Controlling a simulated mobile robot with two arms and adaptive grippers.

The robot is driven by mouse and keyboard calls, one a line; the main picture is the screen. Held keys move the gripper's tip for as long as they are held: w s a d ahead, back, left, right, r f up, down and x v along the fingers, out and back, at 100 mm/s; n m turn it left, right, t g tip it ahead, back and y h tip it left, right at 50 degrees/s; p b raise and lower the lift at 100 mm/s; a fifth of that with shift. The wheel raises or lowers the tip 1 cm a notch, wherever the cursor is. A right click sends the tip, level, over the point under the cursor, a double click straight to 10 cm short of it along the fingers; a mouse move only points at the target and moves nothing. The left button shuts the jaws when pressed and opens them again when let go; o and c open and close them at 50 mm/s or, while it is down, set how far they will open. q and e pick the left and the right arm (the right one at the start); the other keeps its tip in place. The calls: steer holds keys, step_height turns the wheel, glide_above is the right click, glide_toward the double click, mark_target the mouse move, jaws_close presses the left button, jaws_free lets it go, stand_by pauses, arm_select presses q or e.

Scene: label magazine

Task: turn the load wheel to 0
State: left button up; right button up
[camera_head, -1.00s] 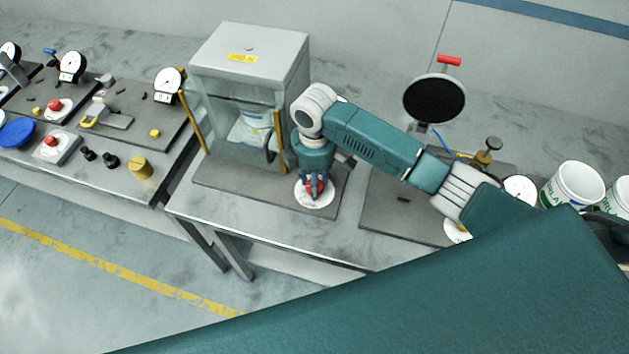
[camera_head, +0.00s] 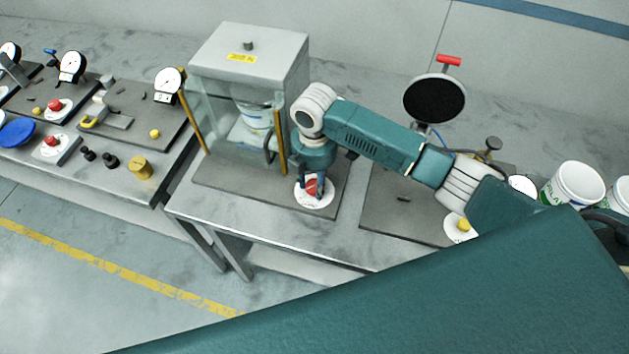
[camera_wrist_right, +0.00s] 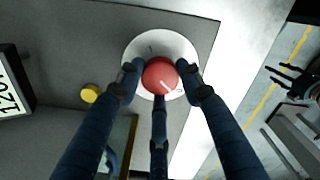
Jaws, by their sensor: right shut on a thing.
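The load wheel is a red knob (camera_wrist_right: 161,76) with a white pointer line, on a round white dial plate (camera_head: 314,203) at the front right of the dark base plate. In the right wrist view the pointer line slants toward the lower right. My right gripper (camera_head: 314,187) reaches down over the knob from above. Its blue fingers close around the knob's sides in the right wrist view (camera_wrist_right: 163,82). The dial's numbers are too small or hidden to read. My left gripper is not in view.
A glass-sided cabinet (camera_head: 250,47) with a yellow label and a white tub (camera_head: 256,115) inside stands behind the knob. A yellow button (camera_wrist_right: 91,93) and a display reading 120 (camera_wrist_right: 12,85) show in the wrist view. Gauges and red knobs stand on the left bench.

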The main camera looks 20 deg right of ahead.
mark_target(315, 185)
steer(key=shift+w+r, duration=0.15)
steer(key=o, duration=1.1)
steer(key=shift+o, duration=0.2)
step_height(315, 185, up, 12)
